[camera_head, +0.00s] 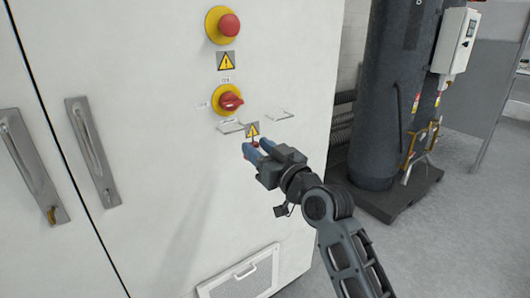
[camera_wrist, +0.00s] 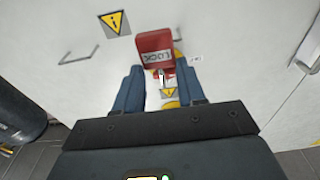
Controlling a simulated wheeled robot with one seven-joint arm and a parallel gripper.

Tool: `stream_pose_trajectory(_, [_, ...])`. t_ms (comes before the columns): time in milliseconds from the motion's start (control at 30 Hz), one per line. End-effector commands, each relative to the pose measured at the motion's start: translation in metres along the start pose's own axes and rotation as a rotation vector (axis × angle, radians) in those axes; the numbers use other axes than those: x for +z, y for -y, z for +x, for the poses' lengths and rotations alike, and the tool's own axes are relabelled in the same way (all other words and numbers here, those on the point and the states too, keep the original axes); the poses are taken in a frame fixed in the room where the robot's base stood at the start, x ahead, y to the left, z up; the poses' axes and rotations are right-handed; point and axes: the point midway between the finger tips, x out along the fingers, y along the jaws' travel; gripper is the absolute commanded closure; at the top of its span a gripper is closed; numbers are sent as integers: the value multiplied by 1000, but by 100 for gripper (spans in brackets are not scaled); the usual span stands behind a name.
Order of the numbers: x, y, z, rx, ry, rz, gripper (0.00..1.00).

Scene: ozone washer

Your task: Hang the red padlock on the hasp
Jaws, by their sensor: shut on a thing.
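The red padlock (camera_wrist: 154,42), marked LOCK, shows beyond and between my blue fingertips in the wrist view. My gripper (camera_wrist: 161,76) is shut on it, and a small pale metal part shows below its red body. In the head view, my gripper (camera_head: 257,147) is in front of the white cabinet, below the red rotary switch, and mostly hides the padlock. I cannot clearly make out the hasp in either view. I cannot tell whether the padlock touches anything on the cabinet.
The white cabinet (camera_head: 150,190) carries a red rotary switch (camera_head: 230,101) on a yellow plate, a red emergency button (camera_head: 229,25) and a warning sign (camera_head: 226,61). Long door handles (camera_head: 94,150) stick out at left. A dark tank (camera_head: 390,90) stands at right.

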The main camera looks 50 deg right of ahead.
Motion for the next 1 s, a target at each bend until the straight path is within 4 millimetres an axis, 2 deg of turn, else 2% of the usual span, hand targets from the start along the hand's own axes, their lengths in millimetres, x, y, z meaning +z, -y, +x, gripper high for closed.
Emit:
stream_pose_trajectory(967, [6,0,70,0,-2,-1,100])
stream_pose_trajectory(1000, [13,0,70,0,-1,-1,100])
